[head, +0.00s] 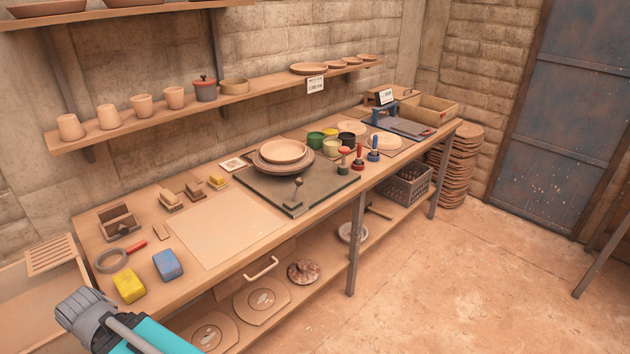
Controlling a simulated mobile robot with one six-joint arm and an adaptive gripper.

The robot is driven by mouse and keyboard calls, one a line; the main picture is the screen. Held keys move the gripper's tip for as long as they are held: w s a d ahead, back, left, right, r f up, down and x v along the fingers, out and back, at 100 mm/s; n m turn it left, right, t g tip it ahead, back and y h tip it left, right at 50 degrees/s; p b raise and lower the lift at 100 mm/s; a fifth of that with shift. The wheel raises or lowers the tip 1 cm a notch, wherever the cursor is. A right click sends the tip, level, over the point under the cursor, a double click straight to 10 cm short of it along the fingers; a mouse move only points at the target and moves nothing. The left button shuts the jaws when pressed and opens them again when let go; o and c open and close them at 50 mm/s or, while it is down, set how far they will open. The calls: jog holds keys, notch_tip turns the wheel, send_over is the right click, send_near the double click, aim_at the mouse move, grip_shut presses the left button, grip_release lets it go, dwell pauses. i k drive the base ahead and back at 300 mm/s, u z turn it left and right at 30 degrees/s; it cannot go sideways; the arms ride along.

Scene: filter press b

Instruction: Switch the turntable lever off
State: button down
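The turntable (262,181) is a dark square slab on the workbench, in the middle of the head view. A round wheel with clay plates (283,151) stacked on it sits on top of the slab. The turntable lever (298,186) is a short metal stick with a round knob, standing near the slab's front corner. I cannot tell its on or off position. Part of my arm, grey and teal, shows at the bottom left, well apart from the lever. I cannot make out my gripper's fingers.
Paint pots (331,146) and coloured-handled stamps (374,147) stand right of the turntable. A pale board (225,228) lies to its left, with yellow and blue sponges (168,265) beyond. A wall shelf (200,104) with pots runs above. The floor (450,270) in front is clear.

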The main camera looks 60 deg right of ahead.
aim_at(298, 182)
jog(key=z, duration=0.1)
jog(key=k, duration=1.1)
jog(key=z, duration=2.15)
jog(key=i, duration=0.8)
jog(key=z, duration=0.1)
